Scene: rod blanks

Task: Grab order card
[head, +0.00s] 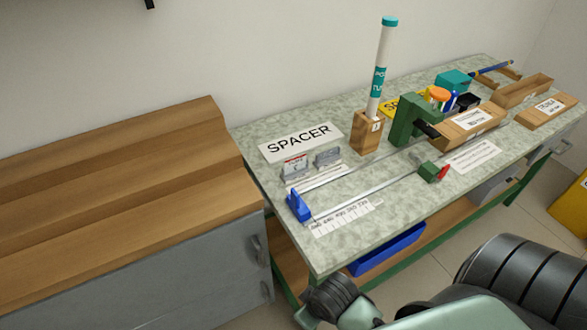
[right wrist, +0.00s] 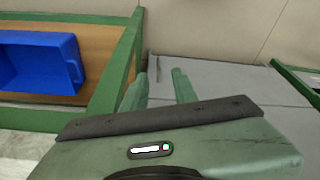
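On the workbench in the head view, a white card with red print (head: 295,166) stands in a small grey holder. A second grey holder (head: 328,158) stands beside it. I cannot read their print, so I cannot tell which is the order card. A large white SPACER card (head: 300,143) lies behind them. My right gripper (right wrist: 158,78) shows in the right wrist view with its two green fingers apart and nothing between them. It is low, near the bench's green frame, away from the cards. My left gripper is not in view.
The speckled benchtop (head: 345,237) carries a rail fixture with a blue end stop (head: 299,205), a green block (head: 408,122), a tall white tube (head: 381,70) and wooden trays. A blue bin (right wrist: 38,62) sits on the lower shelf. A wooden-topped cabinet (head: 110,170) stands left.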

